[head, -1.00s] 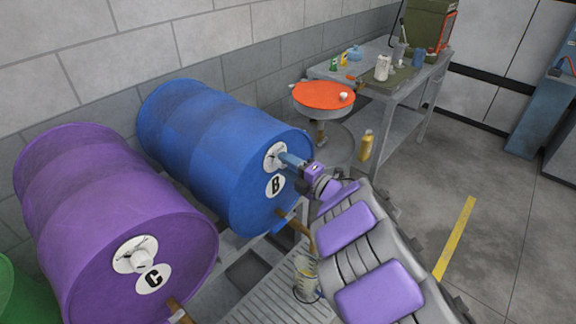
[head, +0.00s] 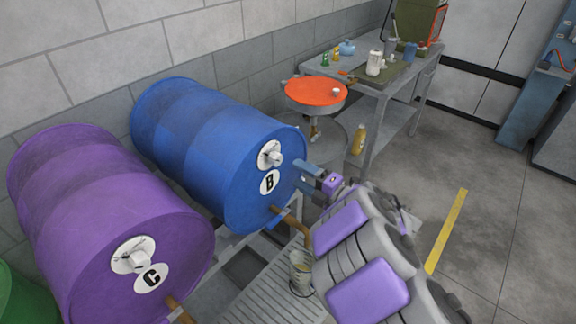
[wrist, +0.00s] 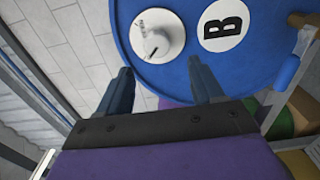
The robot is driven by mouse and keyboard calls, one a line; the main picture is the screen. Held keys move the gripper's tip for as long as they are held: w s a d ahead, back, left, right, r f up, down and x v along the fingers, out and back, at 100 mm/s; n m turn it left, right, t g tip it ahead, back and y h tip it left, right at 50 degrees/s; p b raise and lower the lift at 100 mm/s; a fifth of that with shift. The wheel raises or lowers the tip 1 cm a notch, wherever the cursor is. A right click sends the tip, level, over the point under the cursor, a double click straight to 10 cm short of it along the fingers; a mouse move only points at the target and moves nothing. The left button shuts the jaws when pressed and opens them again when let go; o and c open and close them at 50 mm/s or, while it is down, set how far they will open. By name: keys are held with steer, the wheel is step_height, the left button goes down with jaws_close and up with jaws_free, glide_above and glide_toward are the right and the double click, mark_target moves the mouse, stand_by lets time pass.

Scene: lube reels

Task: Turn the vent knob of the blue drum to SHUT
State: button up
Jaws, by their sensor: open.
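The blue drum (head: 205,135) lies on its side and bears a round white label with a black B (head: 269,182). Its white vent knob (head: 272,157) sits on a round plate just above that label. In the wrist view the knob (wrist: 163,36) shows a short dark pointer line near its lower edge, and the plate lettering is too small to read surely. My gripper (head: 301,171) is open and empty, apart from the drum face and to the right of the knob. In the wrist view its two fingers (wrist: 160,68) stand below the knob with a gap between them.
A purple drum (head: 110,220) marked C lies to the left, with a similar white knob (head: 134,257). A brown spout (head: 290,219) projects below the blue drum, over a grated tray (head: 265,290) with a jug (head: 300,272).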

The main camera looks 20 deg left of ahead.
steer(key=v, duration=0.9)
steer(key=shift+s+d, duration=0.2)
steer(key=shift+d, duration=0.1)
steer(key=shift+w, duration=0.1)
